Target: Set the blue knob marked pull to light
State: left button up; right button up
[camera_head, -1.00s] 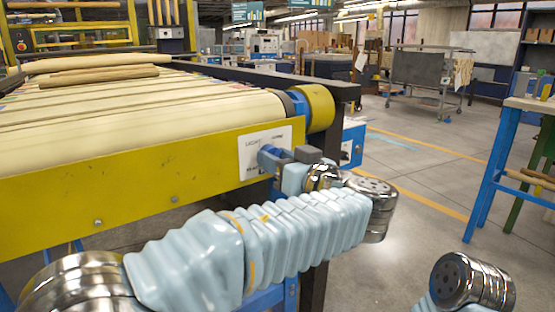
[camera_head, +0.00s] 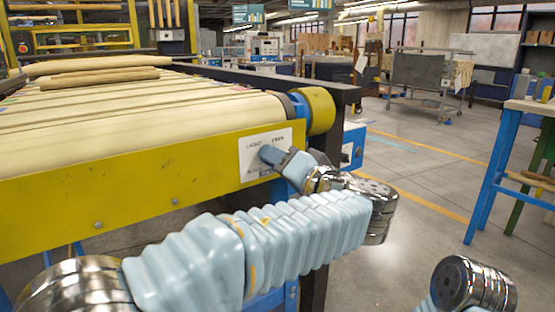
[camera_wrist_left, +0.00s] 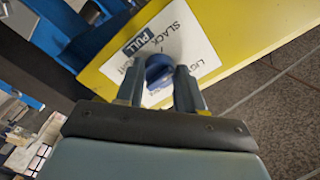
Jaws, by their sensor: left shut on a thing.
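The blue knob (camera_wrist_left: 158,68) sits on a white label plate (camera_wrist_left: 190,48) on the yellow beam of the belt machine. In the left wrist view the plate shows a blue PULL tag (camera_wrist_left: 139,43), the word SLACK and part of LIGHT; other lettering is hidden. My left gripper (camera_wrist_left: 159,84) is at the plate, its two fingers on either side of the knob and shut on it. In the head view my left gripper (camera_head: 274,157) is tilted against the plate and mostly hides the knob. I cannot tell which word the knob points to. My right gripper is out of view.
The belt (camera_head: 150,118) and yellow beam (camera_head: 100,190) fill the left side. A yellow roller end (camera_head: 319,110) and dark frame stand just above and behind my left gripper. A blue-legged workbench (camera_head: 490,180) stands right. The floor between is clear.

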pick_arm(q)
jog(key=shift+m+p, duration=2.3)
jog(key=shift+m, duration=2.2)
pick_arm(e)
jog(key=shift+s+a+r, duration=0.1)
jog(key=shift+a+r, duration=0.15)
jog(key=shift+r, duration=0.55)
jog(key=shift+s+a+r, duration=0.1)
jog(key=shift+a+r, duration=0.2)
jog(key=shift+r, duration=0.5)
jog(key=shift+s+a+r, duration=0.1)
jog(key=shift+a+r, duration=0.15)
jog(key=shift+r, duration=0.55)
pick_arm(q)
jog(key=o, duration=1)
jog(key=shift+o, duration=0.2)
jog(key=b+v, duration=0.1)
jog(key=v, duration=1.3)
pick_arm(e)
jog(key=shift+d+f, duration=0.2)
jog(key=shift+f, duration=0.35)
